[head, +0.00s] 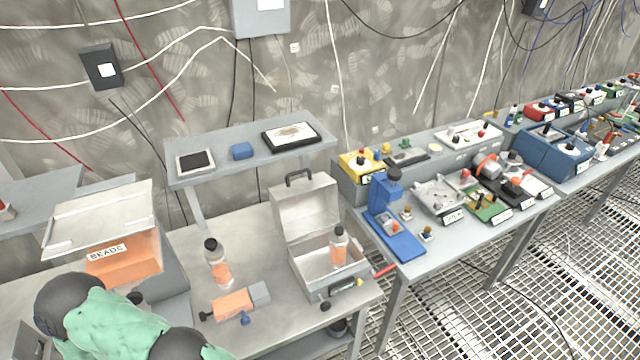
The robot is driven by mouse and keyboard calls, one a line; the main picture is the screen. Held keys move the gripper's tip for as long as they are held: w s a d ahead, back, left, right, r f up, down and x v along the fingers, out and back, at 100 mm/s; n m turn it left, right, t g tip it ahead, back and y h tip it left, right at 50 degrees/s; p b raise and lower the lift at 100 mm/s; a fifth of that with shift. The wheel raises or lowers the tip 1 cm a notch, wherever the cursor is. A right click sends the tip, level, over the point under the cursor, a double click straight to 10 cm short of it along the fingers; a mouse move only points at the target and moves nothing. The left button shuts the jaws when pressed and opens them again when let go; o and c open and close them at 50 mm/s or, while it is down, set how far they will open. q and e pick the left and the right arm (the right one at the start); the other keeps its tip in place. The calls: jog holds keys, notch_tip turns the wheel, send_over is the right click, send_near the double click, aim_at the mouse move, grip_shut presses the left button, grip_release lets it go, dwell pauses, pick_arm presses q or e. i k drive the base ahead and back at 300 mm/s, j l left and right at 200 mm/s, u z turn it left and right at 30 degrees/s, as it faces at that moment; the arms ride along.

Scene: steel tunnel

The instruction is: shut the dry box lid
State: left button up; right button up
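One is a box with an orange front (125,265) and a white label, at the left. Its pale, flat lid (100,218) is tilted up and open. The other is a grey metal case (308,275) with its lid (305,208) standing upright, black handle on top. An orange-labelled bottle (338,250) stands in or at this case. My green left arm crosses the bottom left, in front of the orange-fronted box. Neither gripper can be made out.
A raised shelf (215,172) stands behind. A blue press (392,215) and several devices fill the right bench. Bare benchtop shows around the bottle.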

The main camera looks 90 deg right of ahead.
aim_at(303, 206)
jog(key=k+z, duration=0.15)
jog(key=z, duration=1.7)
jog(key=j+z, duration=0.2)
jog(key=z, duration=0.25)
jog(key=j+z, duration=0.2)
jog(key=z, duration=0.25)
jog(key=j+z, duration=0.2)
jog(key=z, duration=0.25)
jog(key=k+j+z, duration=0.15)
jog(key=z, duration=0.3)
